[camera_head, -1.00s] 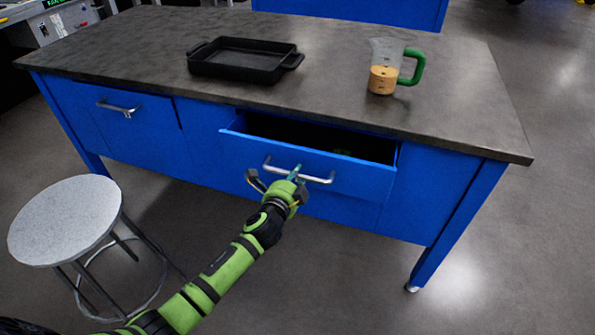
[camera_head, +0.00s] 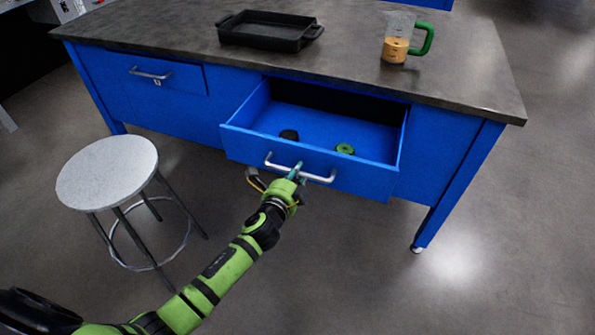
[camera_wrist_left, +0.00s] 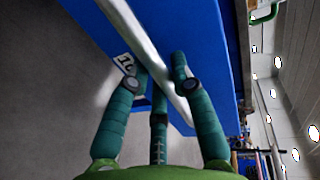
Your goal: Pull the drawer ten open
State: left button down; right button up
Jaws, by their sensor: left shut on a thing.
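The blue drawer (camera_head: 330,175) in the right part of the workbench is pulled out, and its inside shows. A dark round thing (camera_head: 289,135) and a green round thing (camera_head: 345,149) lie in it. A silver bar handle (camera_head: 318,179) runs across its front. My left gripper (camera_head: 296,171) is shut on this handle. In the left wrist view, the gripper's teal fingers (camera_wrist_left: 158,92) sit on both sides of the pale handle bar (camera_wrist_left: 137,37), and a label marked "10" (camera_wrist_left: 125,62) shows on the blue front. My right gripper is not in view.
A black tray (camera_head: 268,32) and a measuring jug (camera_head: 397,38) with orange contents and a green handle stand on the bench top (camera_head: 180,35). A shut drawer (camera_head: 152,75) is at the left. A round stool (camera_head: 107,172) stands left of my arm. The floor at the right is clear.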

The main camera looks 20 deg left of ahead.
pick_arm(q)
jog(key=c, duration=1.1)
grip_release()
jog(key=shift+o, duration=0.2)
jog(key=s+r, duration=0.2)
jog(key=s, duration=0.9)
jog(key=shift+s+a+r, duration=0.2)
jog(key=shift+s+a, duration=0.05)
jog(key=shift+s, duration=0.15)
